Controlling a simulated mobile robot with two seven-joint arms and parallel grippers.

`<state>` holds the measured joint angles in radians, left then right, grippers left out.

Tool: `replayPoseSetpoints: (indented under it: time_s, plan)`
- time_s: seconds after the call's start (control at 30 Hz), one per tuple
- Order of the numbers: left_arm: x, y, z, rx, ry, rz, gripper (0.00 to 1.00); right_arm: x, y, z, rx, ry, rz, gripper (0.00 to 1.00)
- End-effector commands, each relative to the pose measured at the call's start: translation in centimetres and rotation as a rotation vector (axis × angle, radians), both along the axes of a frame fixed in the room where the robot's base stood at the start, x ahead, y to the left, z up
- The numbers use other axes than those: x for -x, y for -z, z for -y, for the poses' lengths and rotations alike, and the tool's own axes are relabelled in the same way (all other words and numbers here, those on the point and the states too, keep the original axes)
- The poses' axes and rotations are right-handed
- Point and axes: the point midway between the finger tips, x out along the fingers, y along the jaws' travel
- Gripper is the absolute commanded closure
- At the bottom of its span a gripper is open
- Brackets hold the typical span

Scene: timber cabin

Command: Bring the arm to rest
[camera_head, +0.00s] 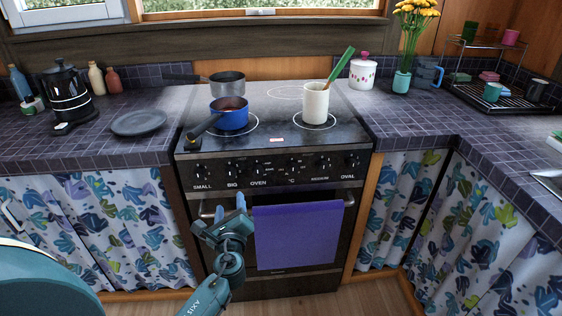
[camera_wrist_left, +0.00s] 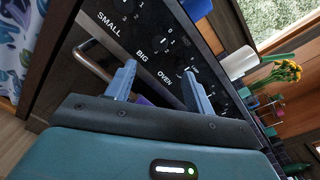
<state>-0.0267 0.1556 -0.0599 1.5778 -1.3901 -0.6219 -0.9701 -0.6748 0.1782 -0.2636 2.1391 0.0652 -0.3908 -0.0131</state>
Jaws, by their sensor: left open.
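My left gripper (camera_head: 229,207) is in front of the stove (camera_head: 274,165), near the left end of the oven door handle and left of the purple towel. Its two fingers point up, are apart, and hold nothing. In the left wrist view the open fingers (camera_wrist_left: 157,88) show in front of the knob panel (camera_wrist_left: 150,40), with the oven handle (camera_wrist_left: 92,62) beside the left finger. I cannot tell whether a finger touches the stove. My right gripper is not in view.
A purple towel (camera_head: 297,237) hangs on the oven handle. On the stove top are a blue pot (camera_head: 229,117), a grey pan (camera_head: 227,86) and a white utensil holder (camera_head: 315,103). A grey plate (camera_head: 138,123) lies on the left counter. Floor shows at the bottom right.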

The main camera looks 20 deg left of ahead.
Motion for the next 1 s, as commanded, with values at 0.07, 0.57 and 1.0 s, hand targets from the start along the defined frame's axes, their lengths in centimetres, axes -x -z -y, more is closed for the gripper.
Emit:
replayPoseSetpoints:
  time_s: [0.07, 0.57, 1.0]
  plan:
    - [0.0, 0.0, 0.0, 0.000, 0.000, 0.000, 0.47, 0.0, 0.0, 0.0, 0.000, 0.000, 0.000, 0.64]
    - [11.9, 6.3, 11.8, 1.309, -0.007, 0.065, 0.47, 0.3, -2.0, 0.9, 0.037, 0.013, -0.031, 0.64]
    - [21.8, 3.9, 21.8, 2.340, -0.408, 0.101, 0.47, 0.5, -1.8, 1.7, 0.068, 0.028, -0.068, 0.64]
